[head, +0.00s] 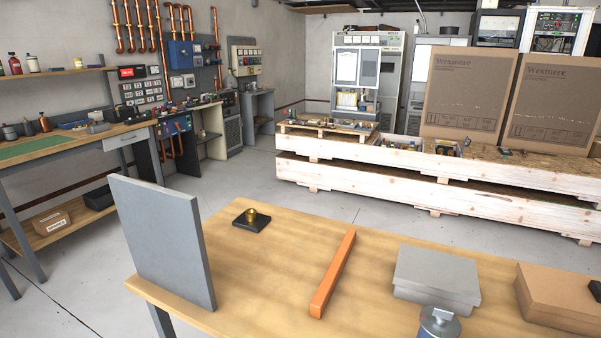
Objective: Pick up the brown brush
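I cannot make out a clear brown brush in the head view. A long, narrow orange-brown bar (333,272) lies on the near wooden table (272,262); no bristles show on it. A small brass fitting on a black square base (251,220) sits to its left. My gripper is not in view, so its state and its distance from these things do not show.
An upright grey panel (165,240) stands at the table's left end. A grey box (437,275) and a cardboard box (560,297) sit to the right. Wooden crates (420,188) stand behind.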

